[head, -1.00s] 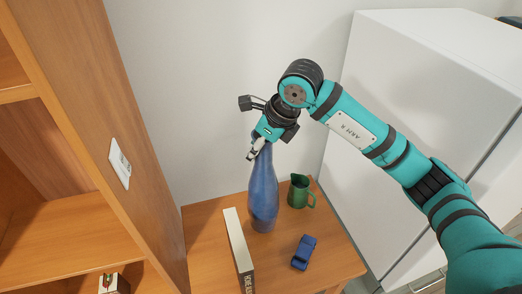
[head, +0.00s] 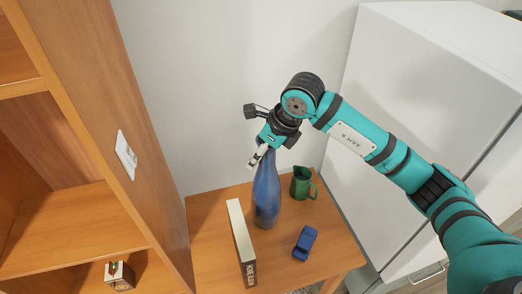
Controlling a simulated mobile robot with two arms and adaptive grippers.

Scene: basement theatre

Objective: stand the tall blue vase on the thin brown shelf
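The tall blue vase (head: 267,198) is upright over a thin brown wooden shelf top (head: 212,222). Its base appears at or just above that surface; I cannot tell whether it touches. My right gripper (head: 258,158) comes in from the right and is shut on the vase's neck. The gripper hides the vase's mouth. My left gripper is not in view.
A green jug (head: 302,184) stands right of the vase, and a blue toy car (head: 305,243) lies in front. A pale upright book (head: 240,243) is close on the left. A tall wooden bookcase (head: 112,150) and a white cabinet (head: 425,95) flank the spot.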

